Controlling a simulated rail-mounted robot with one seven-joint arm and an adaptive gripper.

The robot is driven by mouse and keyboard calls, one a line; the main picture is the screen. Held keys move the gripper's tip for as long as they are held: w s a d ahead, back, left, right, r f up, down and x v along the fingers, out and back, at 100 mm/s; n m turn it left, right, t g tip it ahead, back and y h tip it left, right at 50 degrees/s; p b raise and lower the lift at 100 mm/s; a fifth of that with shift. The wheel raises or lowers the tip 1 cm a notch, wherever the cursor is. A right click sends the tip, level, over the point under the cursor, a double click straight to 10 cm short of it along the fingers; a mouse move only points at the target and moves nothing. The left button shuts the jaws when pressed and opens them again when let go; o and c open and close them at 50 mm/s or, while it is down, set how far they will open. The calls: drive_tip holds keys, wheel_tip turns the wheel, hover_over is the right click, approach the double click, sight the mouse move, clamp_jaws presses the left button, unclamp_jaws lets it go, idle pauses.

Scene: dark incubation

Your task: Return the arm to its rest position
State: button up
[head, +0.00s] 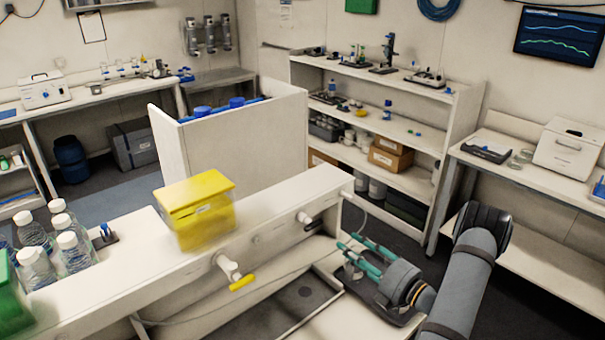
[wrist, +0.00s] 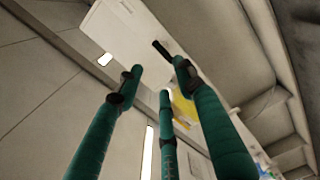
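My gripper (head: 350,243) is at the lower right of centre in the head view, at the end of my grey arm. It is low over the bench, near the sink-like basin. Its teal fingers point left. In the wrist view, the three teal fingers (wrist: 160,76) stand apart with nothing held between them. Part of my arm runs out of the bottom of the head view.
A yellow box (head: 197,212) stands on the raised bench ledge (head: 120,285), left of my gripper. Several clear bottles (head: 72,250) stand further left. A yellow-handled tap (head: 232,272) juts over the basin (head: 290,305). Shelves (head: 395,125) stand behind.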

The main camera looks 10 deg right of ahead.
sight(317, 224)
drive_tip(key=x, duration=1.2)
drive_tip(key=shift+w, duration=0.1)
drive_tip(key=shift+d, duration=0.1)
drive_tip(key=v, duration=1.3)
drive_tip(key=x, duration=1.3)
drive_tip(key=shift+f+n+b, duration=0.1)
drive_tip(key=shift+n+b, duration=0.7)
drive_tip(key=shift+n, duration=0.4)
drive_tip(key=shift+r+n, duration=0.2)
drive_tip(key=shift+n, duration=0.6)
